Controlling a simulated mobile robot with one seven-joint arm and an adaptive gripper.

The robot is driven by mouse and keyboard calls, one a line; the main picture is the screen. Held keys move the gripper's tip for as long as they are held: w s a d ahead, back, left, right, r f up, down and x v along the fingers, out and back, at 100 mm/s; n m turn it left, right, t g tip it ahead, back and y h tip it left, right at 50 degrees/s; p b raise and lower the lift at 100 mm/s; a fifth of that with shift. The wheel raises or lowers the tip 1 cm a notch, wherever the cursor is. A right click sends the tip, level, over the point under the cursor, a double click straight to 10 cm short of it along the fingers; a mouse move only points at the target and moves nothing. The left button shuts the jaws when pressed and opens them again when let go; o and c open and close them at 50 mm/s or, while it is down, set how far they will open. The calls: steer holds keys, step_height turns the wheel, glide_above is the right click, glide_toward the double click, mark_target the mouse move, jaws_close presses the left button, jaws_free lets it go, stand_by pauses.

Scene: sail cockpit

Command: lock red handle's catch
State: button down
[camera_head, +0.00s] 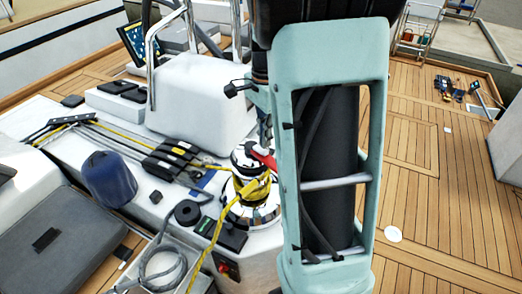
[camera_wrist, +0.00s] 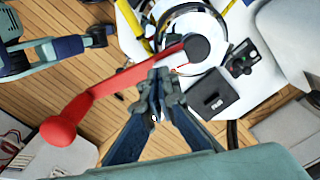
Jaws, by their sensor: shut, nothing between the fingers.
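In the wrist view, the red handle (camera_wrist: 125,80) runs from a dark round hub (camera_wrist: 196,47) over the winch down left to a bulbous red grip (camera_wrist: 62,130). I cannot make out the catch as a separate part or tell its position. My gripper (camera_wrist: 160,76) is shut and empty, its fingertips beside the handle's arm near the hub end. I cannot tell whether they touch it. In the head view, the red handle (camera_head: 263,156) shows in part on top of the silver winch (camera_head: 249,197), which has yellow rope around it. My own teal arm structure hides the rest.
Yellow rope hangs from the winch in the head view. Left of it are a row of black rope clutches (camera_head: 171,157) and a blue-covered winch (camera_head: 109,178). A white console (camera_head: 200,95) with a steel rail stands behind. Wooden deck (camera_head: 430,190) lies open at right.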

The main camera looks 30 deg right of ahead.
mark_target(265, 151)
steer(key=shift+f+b, duration=0.85)
steer(key=shift+f, duration=0.5)
stand_by(0.4)
steer(key=shift+r, duration=0.1)
step_height(265, 151, up, 7)
steer(key=p, duration=0.6)
stand_by(0.6)
